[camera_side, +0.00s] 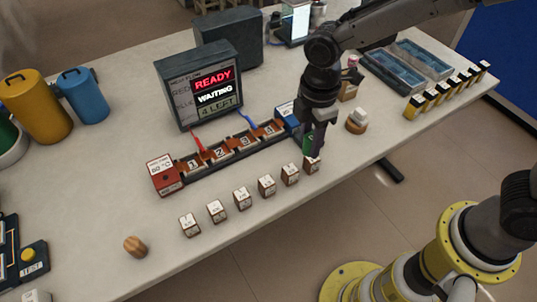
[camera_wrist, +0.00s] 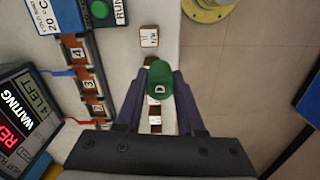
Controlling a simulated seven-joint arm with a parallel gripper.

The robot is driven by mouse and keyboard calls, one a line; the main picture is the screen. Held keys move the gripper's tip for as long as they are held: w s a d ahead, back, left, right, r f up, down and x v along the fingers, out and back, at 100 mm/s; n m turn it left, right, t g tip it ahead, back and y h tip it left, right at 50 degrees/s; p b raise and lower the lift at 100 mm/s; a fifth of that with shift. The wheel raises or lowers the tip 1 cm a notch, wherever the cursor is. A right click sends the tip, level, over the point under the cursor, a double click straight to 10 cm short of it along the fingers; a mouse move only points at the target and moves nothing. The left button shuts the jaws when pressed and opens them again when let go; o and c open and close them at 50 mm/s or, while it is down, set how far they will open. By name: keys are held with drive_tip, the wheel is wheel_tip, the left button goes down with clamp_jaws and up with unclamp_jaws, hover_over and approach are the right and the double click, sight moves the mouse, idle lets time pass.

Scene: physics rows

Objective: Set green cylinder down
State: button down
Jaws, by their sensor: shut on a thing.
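In the wrist view the green cylinder (camera_wrist: 159,82), marked D on its end, sits between the two fingers of my gripper (camera_wrist: 162,76), which is shut on it. In the side view my gripper (camera_side: 316,152) points down near the right end of a row of small labelled blocks (camera_side: 266,185). The cylinder cannot be clearly told apart there. In the wrist view one labelled block (camera_wrist: 149,37) lies ahead of the cylinder, and others (camera_wrist: 155,122) show behind it, between the fingers. I cannot tell whether the cylinder touches anything below.
A dark rail with numbered slots (camera_side: 219,152) runs between a red block (camera_side: 165,176) and a blue block (camera_side: 287,113). A display (camera_side: 203,88) reading READY, WAITING stands behind. A box with a green button (camera_wrist: 100,10) sits beside the rail.

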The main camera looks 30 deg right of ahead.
sight(269, 163)
drive_tip(key=w+a+f, duration=0.1)
drive_tip(key=w+f, duration=0.1)
drive_tip(key=w+a+f, duration=0.1)
drive_tip(key=w+f, duration=0.1)
drive_tip(key=w, duration=0.1)
drive_tip(key=w+a+f, duration=0.2)
drive_tip(key=shift+w+a+f, duration=0.1)
drive_tip(key=shift+w+f, duration=0.1)
drive_tip(key=shift+w+a+f, duration=0.25)
drive_tip(key=shift+w+f, duration=0.2)
drive_tip(key=shift+f, duration=0.15)
drive_tip(key=shift+w+a+f, duration=0.1)
drive_tip(key=shift+w+f, duration=0.05)
drive_tip(key=shift+f, duration=0.7)
drive_tip(key=shift+w+a+f, duration=0.1)
drive_tip(key=shift+f, duration=0.7)
drive_tip(key=shift+d+f, duration=0.1)
drive_tip(key=shift+f, duration=0.05)
drive_tip(key=c, duration=0.5)
unclamp_jaws()
